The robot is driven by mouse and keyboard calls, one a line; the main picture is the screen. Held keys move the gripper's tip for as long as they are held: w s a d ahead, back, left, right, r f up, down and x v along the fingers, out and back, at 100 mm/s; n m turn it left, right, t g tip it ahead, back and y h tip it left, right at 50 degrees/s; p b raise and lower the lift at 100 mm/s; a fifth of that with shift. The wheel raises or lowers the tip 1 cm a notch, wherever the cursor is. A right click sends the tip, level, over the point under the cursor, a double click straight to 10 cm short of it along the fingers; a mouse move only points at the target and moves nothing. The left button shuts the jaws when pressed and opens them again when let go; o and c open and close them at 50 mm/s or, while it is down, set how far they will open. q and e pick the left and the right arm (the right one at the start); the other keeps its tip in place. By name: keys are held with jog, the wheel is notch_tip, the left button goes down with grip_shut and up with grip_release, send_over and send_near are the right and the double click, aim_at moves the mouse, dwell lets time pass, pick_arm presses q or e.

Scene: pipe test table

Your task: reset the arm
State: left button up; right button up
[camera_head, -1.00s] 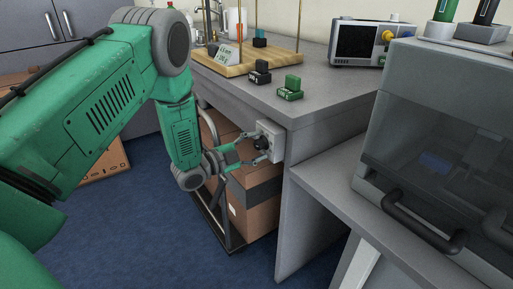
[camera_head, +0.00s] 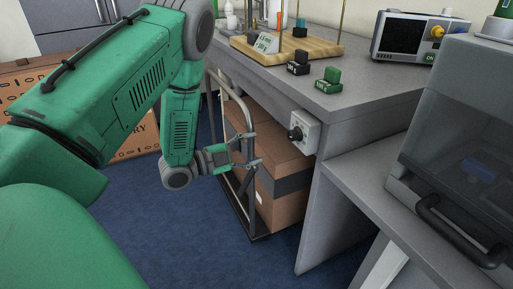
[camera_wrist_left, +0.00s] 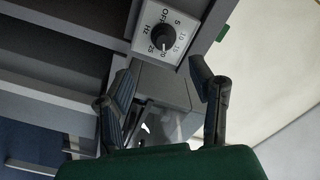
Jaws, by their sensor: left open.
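My left arm is green and comes in from the left. My left gripper (camera_head: 254,150) is open and empty in front of the bench's end, to the left of and below the white box with a black knob (camera_head: 297,133). A gap separates the fingers from the knob. In the left wrist view, both dark fingers of the gripper (camera_wrist_left: 165,105) stand apart with nothing between them. The knob (camera_wrist_left: 163,37) shows beyond them, with a dial marked OFF, 5, 10, 15 and HZ. My right gripper is not in view.
The grey bench (camera_head: 355,105) holds a wooden stand (camera_head: 290,50), a black block (camera_head: 299,63), a green block (camera_head: 328,82) and an instrument with a screen (camera_head: 408,38). Brown boxes (camera_head: 280,205) stand on a cart below. A lidded machine (camera_head: 455,140) is at right. Blue floor is free at front left.

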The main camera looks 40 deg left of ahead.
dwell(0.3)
pick_arm(q)
jog(key=s+d+f+n+g+y+p, duration=0.1)
jog(key=s+d+f+n+g+y, duration=0.1)
jog(key=s+d+f+n+g, duration=0.35)
jog(key=s+d+f+n+g+y+p, duration=0.1)
jog(key=s+d+f+n+g+y, duration=0.15)
jog(key=f, duration=0.55)
jog(key=s+d+f+n+g+y+p, duration=0.1)
jog(key=s+d+f+n+g, duration=0.1)
jog(key=s, duration=0.8)
jog(key=s+d+f+n+g+y, duration=0.1)
jog(key=s+d+n+g, duration=0.3)
jog(key=s, duration=0.6)
jog(key=shift+s+f+n+g+p, duration=0.2)
jog(key=shift+f+n+g+p, duration=0.25)
jog(key=shift+f+g, duration=0.4)
jog(key=shift+w+r, duration=0.15)
jog(key=shift+a, duration=0.1)
